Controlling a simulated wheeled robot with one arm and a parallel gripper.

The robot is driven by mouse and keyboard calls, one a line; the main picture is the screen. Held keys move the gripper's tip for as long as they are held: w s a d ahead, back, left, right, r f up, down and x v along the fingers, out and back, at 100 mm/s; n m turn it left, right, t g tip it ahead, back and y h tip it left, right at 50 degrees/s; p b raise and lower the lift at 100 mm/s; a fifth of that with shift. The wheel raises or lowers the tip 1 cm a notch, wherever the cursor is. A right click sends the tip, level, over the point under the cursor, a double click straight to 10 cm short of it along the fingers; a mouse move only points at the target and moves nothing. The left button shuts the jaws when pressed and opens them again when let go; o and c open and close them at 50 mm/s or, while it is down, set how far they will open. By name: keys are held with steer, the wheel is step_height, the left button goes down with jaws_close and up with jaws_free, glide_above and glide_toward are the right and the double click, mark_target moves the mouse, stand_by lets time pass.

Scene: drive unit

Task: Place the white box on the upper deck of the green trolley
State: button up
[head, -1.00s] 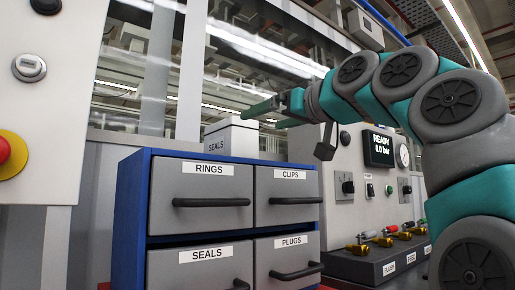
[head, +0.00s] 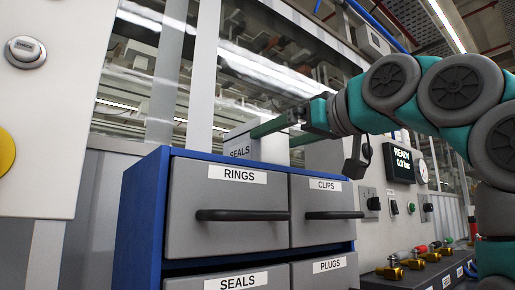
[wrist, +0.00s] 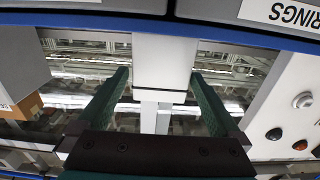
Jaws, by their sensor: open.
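In the wrist view, which is upside down, the white box (wrist: 165,60) shows between the lines of the two fingers. My gripper (head: 272,135) is open, with its green fingers level and at the height of the box's upper part. In the wrist view the gripper (wrist: 160,76) has one fingertip on each side of the box. I cannot tell whether either finger touches it. The fingers partly hide the box in the head view. The green trolley is not in view.
The cabinet has grey drawers labelled RINGS (head: 225,225), CLIPS (head: 325,215), SEALS and PLUGS, with protruding handles. A control panel with a READY screen (head: 402,160) and several brass valves (head: 410,264) stands to the right. A white panel stands left.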

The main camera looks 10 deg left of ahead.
steer(key=p+x, duration=0.2)
steer(key=x, duration=0.6)
jaws_close()
stand_by(0.8)
steer(key=shift+r, duration=0.2)
steer(key=shift+r+p, duration=0.9)
steer(key=shift+p, duration=0.05)
step_height(320, 180, up, 2)
steer(key=shift+a+p, duration=0.1)
steer(key=shift+p, duration=0.85)
steer(key=s+d+b, duration=0.1)
steer(key=s+d, duration=0.3)
steer(key=s, duration=0.3)
steer(key=s+d+r+b, duration=0.1)
steer(key=s+d+b, duration=0.1)
steer(key=s+d, duration=0.2)
steer(key=shift+s+b, duration=0.3)
steer(key=shift+s, duration=1.15)
steer(key=shift+d, duration=0.2)
